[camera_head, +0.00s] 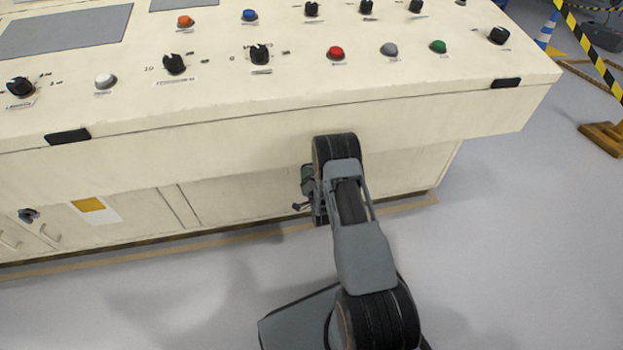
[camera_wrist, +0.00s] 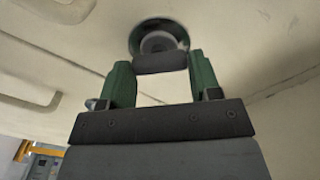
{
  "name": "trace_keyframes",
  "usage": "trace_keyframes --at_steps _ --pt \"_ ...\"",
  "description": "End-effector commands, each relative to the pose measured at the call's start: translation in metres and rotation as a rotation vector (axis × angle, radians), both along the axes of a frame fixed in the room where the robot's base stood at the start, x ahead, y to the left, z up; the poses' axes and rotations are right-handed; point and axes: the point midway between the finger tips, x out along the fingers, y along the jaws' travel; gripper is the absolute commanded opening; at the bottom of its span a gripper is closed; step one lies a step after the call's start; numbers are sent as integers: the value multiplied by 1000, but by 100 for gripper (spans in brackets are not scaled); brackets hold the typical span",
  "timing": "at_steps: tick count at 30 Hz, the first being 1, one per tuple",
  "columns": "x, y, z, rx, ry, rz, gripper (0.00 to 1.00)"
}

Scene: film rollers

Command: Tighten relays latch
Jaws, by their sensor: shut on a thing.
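In the wrist view, a dark latch with a round base (camera_wrist: 158,38) sits on the cream cabinet surface. Its dark handle (camera_wrist: 161,63) lies crosswise between the two green fingers of my gripper (camera_wrist: 161,70). The gripper is shut on this handle. In the head view, my gripper (camera_head: 306,187) is low against the cabinet front, under the overhanging console, and is mostly hidden by my arm. The latch it holds is hidden there. No label naming the latch is readable.
The cream console (camera_head: 400,115) overhangs the cabinet, close above my arm. Another dark latch (camera_head: 28,215) sits on the cabinet front at left, near a yellow-and-white label (camera_head: 90,205). A striped barrier (camera_head: 590,60) stands at far right. The grey floor (camera_head: 530,250) is clear at right.

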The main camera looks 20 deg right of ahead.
Motion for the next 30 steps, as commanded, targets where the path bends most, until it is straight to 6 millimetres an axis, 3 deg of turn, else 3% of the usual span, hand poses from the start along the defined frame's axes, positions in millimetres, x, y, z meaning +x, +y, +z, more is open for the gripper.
trace_keyframes --at_steps 18,30 --pt "0 -1 -3 544 -112 0 34" --pt "0 -2 -3 755 -153 0 34"
